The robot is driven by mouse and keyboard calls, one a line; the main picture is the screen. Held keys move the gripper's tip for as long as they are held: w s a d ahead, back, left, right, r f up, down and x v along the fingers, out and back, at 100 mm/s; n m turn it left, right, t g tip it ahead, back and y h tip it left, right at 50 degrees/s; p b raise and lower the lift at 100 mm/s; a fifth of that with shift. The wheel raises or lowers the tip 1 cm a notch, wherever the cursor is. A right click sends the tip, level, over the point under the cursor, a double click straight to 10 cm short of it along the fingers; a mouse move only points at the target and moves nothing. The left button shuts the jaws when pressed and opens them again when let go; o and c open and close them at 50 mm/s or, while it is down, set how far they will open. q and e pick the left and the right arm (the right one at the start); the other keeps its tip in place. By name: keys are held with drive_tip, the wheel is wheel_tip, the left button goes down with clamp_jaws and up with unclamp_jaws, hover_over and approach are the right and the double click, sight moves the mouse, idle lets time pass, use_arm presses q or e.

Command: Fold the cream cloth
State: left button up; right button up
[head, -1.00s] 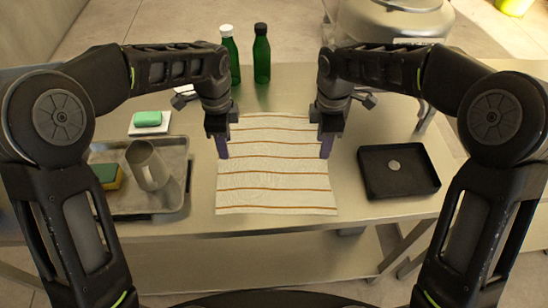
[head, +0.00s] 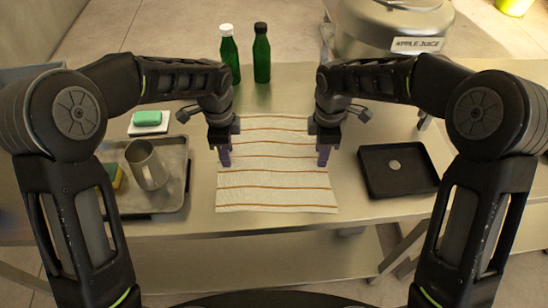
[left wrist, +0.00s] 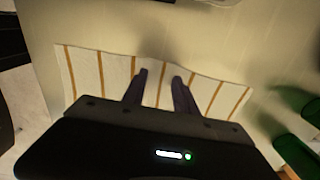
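The cream cloth (head: 275,180) with brown stripes lies flat and spread out on the metal table in the head view. It also shows in the left wrist view (left wrist: 84,72), stretching behind the fingers. My left gripper (head: 225,159) is at the cloth's left edge, pointing down. In the left wrist view its two fingers (left wrist: 160,88) stand apart with a gap between them, and no cloth is seen pinched there. My right gripper (head: 323,158) is at the cloth's right edge, pointing down; its finger gap cannot be made out. Whether the fingertips touch the cloth is unclear.
A metal tray (head: 165,203) with a metal mug (head: 148,166) and a sponge (head: 114,178) is left of the cloth. A green soap (head: 147,118) and green bottles (head: 262,55) stand farther back. A black tray (head: 400,185) with a round disc is at right. The front table strip is clear.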

use_arm(q)
clamp_jaws()
use_arm(e)
clamp_jaws()
idle(0.7)
